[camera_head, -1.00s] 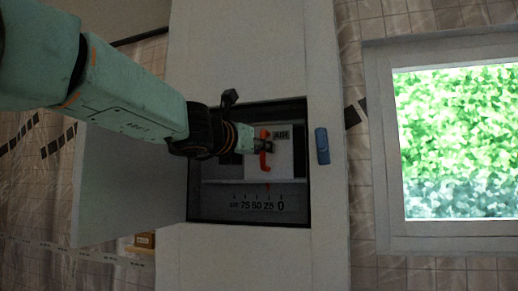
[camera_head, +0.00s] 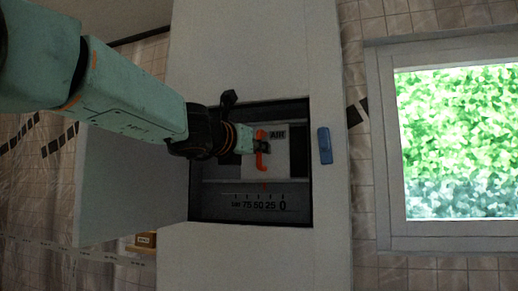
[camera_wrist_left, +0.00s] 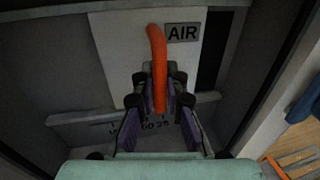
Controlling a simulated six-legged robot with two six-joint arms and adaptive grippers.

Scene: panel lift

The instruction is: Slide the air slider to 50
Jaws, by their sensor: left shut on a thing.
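The air slider is a white plate (camera_head: 279,158) with an "AIR" label and an orange handle (camera_head: 262,160), inside the open wall box. My left gripper (camera_head: 262,147) is shut on the handle. In the left wrist view the orange handle (camera_wrist_left: 157,55) runs down between the two fingers of my left gripper (camera_wrist_left: 160,95). The scale (camera_head: 259,204) below reads 100 to 0 from left to right. A small, faint orange mark above it appears to lie between 50 and 25. My right gripper is not in view.
The box door (camera_head: 130,185) stands open on the left. A blue handle (camera_head: 325,146) is on the right of the box front. A bright window (camera_head: 455,140) is at the far right. Dark free space lies beside the plate in the box.

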